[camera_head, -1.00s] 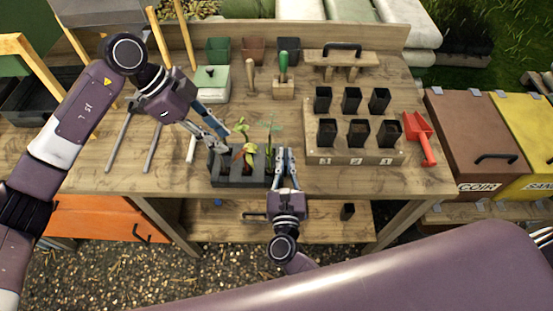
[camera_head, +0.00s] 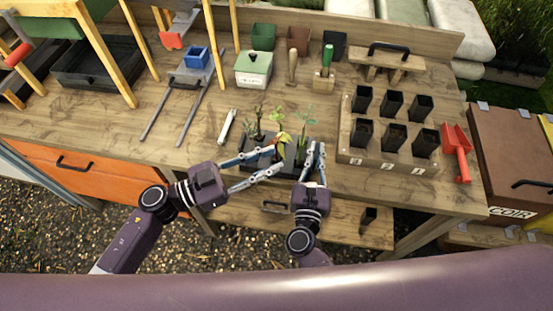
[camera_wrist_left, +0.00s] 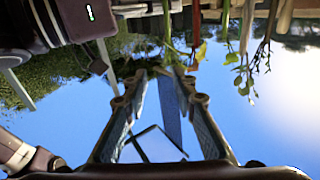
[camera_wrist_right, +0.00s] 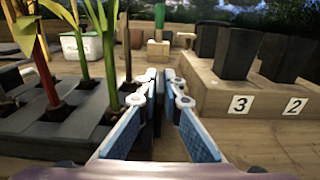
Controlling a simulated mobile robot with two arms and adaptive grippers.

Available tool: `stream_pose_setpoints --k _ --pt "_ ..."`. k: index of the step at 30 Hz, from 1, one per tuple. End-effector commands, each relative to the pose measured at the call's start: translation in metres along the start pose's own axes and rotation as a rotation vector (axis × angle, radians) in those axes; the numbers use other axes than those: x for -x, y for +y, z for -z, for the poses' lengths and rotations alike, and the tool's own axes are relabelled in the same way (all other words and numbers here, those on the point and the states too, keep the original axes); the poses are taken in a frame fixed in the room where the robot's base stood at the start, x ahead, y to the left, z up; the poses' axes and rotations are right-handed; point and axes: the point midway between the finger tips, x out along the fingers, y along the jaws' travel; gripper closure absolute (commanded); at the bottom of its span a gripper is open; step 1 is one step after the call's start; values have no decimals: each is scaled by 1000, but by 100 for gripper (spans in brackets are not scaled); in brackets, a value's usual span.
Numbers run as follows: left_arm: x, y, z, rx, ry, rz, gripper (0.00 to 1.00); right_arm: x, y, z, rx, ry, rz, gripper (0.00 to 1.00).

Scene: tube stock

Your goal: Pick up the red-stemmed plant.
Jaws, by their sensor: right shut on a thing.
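The red-stemmed plant (camera_head: 280,143), with yellow-green leaves, stands in the dark plug tray (camera_head: 291,157) near the bench's front edge. Its red stem (camera_wrist_right: 42,68) rises upright from a tray cell in the right wrist view, and it hangs inverted in the left wrist view (camera_wrist_left: 197,25). My left gripper (camera_head: 279,160) is open and empty, low at the tray's front, its tips close to the plants. In its own view the tips (camera_wrist_left: 177,76) are apart from the red stem. My right gripper (camera_head: 317,147) is shut on the tray's right end wall; the grip (camera_wrist_right: 160,80) is partly hidden.
Green-stemmed plants (camera_head: 304,123) stand close by in the same tray. To the right is a wooden block of black pots (camera_head: 394,137) and a red scoop (camera_head: 457,150). A white marker (camera_head: 227,126) lies left of the tray.

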Motion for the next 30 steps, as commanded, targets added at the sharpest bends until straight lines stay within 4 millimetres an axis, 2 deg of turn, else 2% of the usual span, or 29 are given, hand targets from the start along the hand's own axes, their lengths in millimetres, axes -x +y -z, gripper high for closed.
stream_pose_setpoints --k 1,6,9,12,14,21,30 --pt "13 0 -10 20 -4 62 75 0 0 0 0 1 -1 100" --pt "46 -8 -32 47 -29 225 75 0 0 0 0 1 -1 100" --pt "59 -11 -41 54 -45 279 75 0 0 0 0 1 -1 100" --pt "63 -13 -45 58 -52 306 75 0 0 0 0 0 -1 100" --pt "58 -15 -46 58 -53 313 75 0 0 0 0 0 -1 100" --pt "18 -28 -48 57 -52 312 75 0 0 0 0 0 -1 100" --pt "-7 -37 -50 57 -53 312 75 0 0 0 0 0 0 100"
